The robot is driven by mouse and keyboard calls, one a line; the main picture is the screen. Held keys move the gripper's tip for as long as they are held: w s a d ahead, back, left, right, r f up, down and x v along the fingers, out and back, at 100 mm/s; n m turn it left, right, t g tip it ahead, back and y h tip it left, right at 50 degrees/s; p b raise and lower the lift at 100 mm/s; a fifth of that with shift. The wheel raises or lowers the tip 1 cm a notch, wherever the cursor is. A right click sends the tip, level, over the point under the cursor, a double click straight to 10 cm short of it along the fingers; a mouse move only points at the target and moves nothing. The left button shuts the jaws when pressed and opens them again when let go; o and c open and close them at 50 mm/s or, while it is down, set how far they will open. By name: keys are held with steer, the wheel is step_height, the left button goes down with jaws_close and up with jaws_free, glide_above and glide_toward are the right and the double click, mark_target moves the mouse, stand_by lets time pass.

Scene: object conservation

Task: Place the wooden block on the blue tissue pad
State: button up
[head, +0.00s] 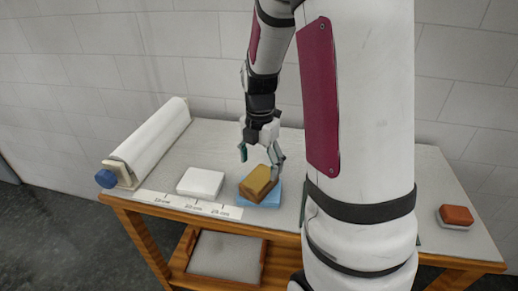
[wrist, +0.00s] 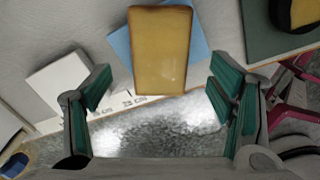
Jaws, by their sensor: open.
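The wooden block (head: 259,183) is yellow-brown with darker sides. In the head view it lies on the blue tissue pad (head: 266,199), turned at an angle to it. The wrist view also shows the block (wrist: 160,50) over the blue pad (wrist: 122,48), whose edges show on both sides. My gripper (head: 260,157) is just above and behind the block, its fingers spread. In the wrist view my gripper (wrist: 160,95) is open and empty, with the block beyond its fingertips. Part of the pad is hidden under the block.
A white pad (head: 201,182) lies left of the blue one, behind a labelled strip (head: 188,204). A white roll (head: 152,137) with a blue knob stands at the table's left end. A red-brown block (head: 456,215) on a white pad sits far right. My arm hides the middle right.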

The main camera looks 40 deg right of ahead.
mark_target(259, 178)
steer(key=s+a+r+m+t, duration=0.1)
steer(key=s+a+r+m, duration=0.1)
steer(key=a+r+m, duration=0.4)
steer(key=s+a+r+m+t, duration=0.2)
steer(key=s+a+r+m, duration=0.15)
steer(key=r, duration=0.55)
steer(key=s+a+r+m+t, duration=0.2)
steer(key=s+a+m, duration=0.5)
steer(key=m, duration=0.4)
steer(key=shift+s+a+r+t, duration=0.3)
steer(key=shift+s+r, duration=0.2)
steer(key=shift+r, duration=0.4)
